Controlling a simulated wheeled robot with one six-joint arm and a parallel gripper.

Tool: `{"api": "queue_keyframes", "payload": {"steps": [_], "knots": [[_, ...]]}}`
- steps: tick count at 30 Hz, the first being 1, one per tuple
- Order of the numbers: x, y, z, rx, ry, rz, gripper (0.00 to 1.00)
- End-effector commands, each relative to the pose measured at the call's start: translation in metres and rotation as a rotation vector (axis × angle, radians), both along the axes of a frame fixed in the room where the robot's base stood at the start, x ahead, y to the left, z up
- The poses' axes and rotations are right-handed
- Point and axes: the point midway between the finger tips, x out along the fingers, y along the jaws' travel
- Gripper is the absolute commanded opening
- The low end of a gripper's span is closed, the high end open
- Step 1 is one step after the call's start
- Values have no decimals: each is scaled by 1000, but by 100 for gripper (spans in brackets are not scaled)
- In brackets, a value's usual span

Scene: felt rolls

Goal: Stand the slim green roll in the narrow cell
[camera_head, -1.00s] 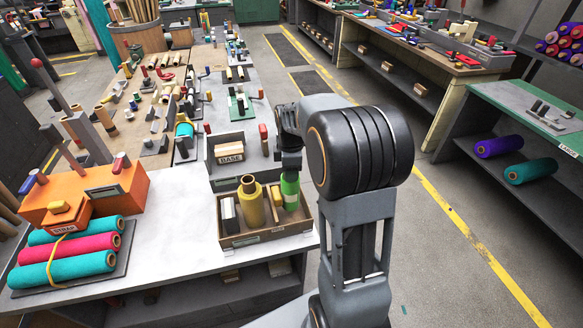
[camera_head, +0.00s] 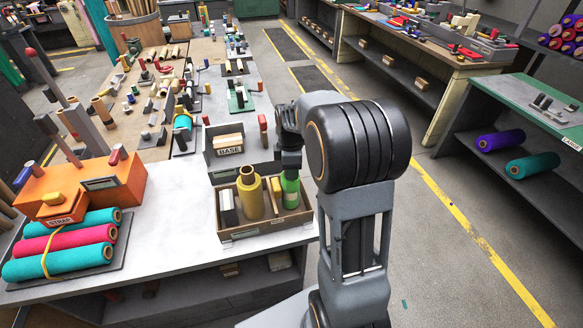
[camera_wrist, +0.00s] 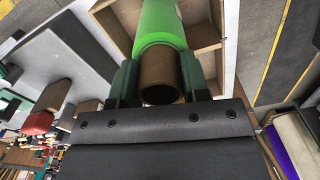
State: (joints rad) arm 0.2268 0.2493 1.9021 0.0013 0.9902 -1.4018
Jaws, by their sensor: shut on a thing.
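The slim green roll (camera_head: 290,190) stands upright at the right side of a divided brown tray (camera_head: 265,232). Its lower end is behind the tray's front parts, so I cannot tell whether it touches the floor of the cell. My gripper (camera_head: 290,168) is shut on its upper end. In the wrist view, my gripper's two dark fingers (camera_wrist: 158,82) sit either side of the brown core of the green roll (camera_wrist: 160,25), whose body runs down among the tray's walls (camera_wrist: 205,38).
A thicker yellow roll (camera_head: 250,198) stands in the tray's middle, with a white and black block (camera_head: 228,207) to its left. Strapped rolls (camera_head: 62,245) and an orange holder (camera_head: 85,185) are at the left.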

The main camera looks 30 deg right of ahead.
Motion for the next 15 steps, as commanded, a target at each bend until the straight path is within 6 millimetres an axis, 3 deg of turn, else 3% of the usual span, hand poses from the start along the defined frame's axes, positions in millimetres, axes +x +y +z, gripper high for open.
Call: {"api": "queue_keyframes", "payload": {"steps": [15], "knots": [[0, 0, -8, 0, 0, 0, 9]]}}
